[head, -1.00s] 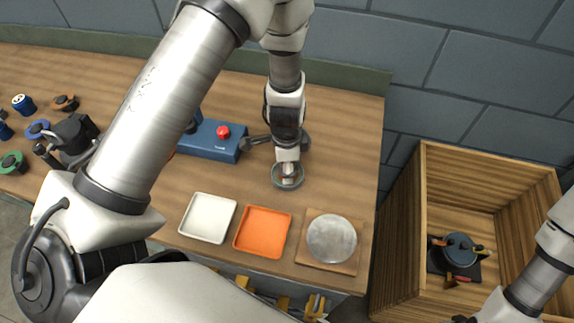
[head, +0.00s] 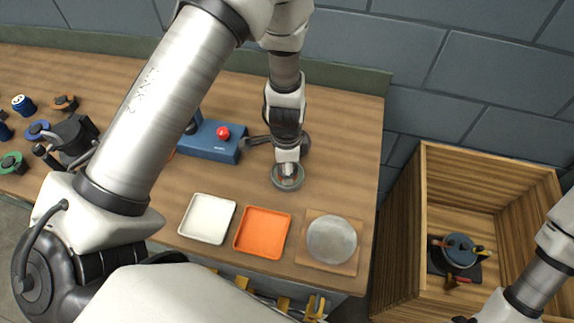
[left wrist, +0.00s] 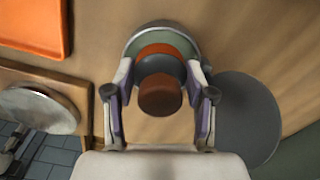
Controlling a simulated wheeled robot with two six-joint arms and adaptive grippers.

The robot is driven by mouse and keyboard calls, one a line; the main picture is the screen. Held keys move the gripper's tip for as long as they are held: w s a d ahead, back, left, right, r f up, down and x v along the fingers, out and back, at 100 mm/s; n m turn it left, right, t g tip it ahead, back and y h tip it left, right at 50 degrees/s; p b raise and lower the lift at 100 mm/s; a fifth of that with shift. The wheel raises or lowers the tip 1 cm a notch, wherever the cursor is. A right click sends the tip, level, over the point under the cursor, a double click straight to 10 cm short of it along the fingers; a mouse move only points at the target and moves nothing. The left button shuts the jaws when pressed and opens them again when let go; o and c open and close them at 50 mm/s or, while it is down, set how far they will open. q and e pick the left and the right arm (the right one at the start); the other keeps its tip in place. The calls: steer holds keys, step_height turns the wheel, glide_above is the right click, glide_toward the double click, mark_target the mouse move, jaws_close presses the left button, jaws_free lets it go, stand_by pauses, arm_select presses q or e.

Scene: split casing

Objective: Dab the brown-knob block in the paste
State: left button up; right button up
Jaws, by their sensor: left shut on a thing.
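My left gripper (head: 288,172) points down over a small round grey-green dish (head: 277,184) on the bench. In the left wrist view its two fingers (left wrist: 160,92) are shut on the brown-knob block, with the brown knob (left wrist: 160,98) facing the camera and a dark grey part below it. The dish rim (left wrist: 138,42) surrounds the block beyond the fingers. An orange-brown area (left wrist: 162,50) shows between block and rim; I cannot tell whether it is paste. The block's underside is hidden, so its contact is unclear. My right gripper is out of view.
A white tray (head: 190,217), an orange tray (head: 241,235) and a round metal plate (head: 332,240) on a board line the front edge. A blue box with a red button (head: 223,132) stands behind. A wooden crate (head: 400,235) is at right.

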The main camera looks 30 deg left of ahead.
arm_select(q)
steer(key=shift+w+r+p, duration=0.1)
steer(key=shift+r+p, duration=2.05)
steer(key=shift+r, duration=1.3)
